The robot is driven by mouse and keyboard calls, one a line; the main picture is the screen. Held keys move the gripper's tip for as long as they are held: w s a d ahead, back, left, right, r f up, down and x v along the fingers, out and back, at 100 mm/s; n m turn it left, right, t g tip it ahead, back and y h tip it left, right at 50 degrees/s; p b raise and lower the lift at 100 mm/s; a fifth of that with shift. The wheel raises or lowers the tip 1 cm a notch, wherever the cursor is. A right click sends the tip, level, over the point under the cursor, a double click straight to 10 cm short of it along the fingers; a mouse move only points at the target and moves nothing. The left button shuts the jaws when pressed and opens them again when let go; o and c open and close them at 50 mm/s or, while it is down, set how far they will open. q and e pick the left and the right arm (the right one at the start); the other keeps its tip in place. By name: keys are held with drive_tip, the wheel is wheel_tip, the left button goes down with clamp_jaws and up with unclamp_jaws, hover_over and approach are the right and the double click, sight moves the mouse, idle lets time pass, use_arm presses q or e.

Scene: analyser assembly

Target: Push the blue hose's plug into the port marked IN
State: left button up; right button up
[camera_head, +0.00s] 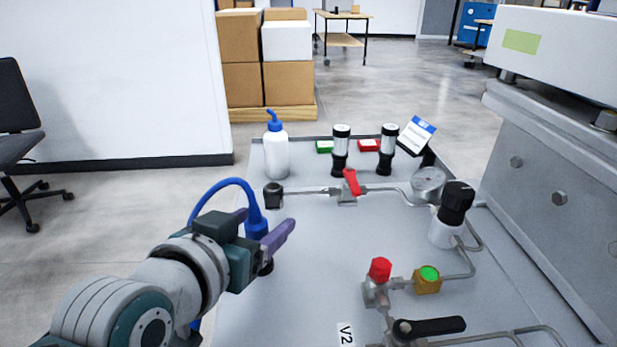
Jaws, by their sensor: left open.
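The blue hose (222,183) arches up behind my left wrist and comes down into a blue plug (255,222). The plug points down over the grey bench top, and its lower end is hidden by my left gripper. My left gripper (262,226) has purple fingers and is open, with the plug showing between or just behind them; I cannot tell if they touch it. A black fitting (273,194) ends the pipe just beyond the plug. A dark round part (266,267) shows below the fingers. No IN mark is legible. My right gripper is not in view.
The grey bench (300,290) carries pipework with a red-handled valve (351,182), a gauge (428,180), a red knob (380,269) and a black lever (432,327). A white bottle (276,152) stands at the back left. A large grey machine (560,160) bounds the right side.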

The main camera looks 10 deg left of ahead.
use_arm(q)
drive_tip(key=shift+x, duration=0.95)
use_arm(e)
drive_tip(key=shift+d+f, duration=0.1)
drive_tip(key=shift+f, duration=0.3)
use_arm(q)
drive_tip(key=shift+c, duration=0.2)
drive_tip(key=c, duration=0.3)
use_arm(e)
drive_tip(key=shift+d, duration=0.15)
use_arm(q)
clamp_jaws()
wheel_tip(320, 180, up, 5)
drive_tip(key=p, duration=0.4)
drive_tip(key=shift+f, duration=0.2)
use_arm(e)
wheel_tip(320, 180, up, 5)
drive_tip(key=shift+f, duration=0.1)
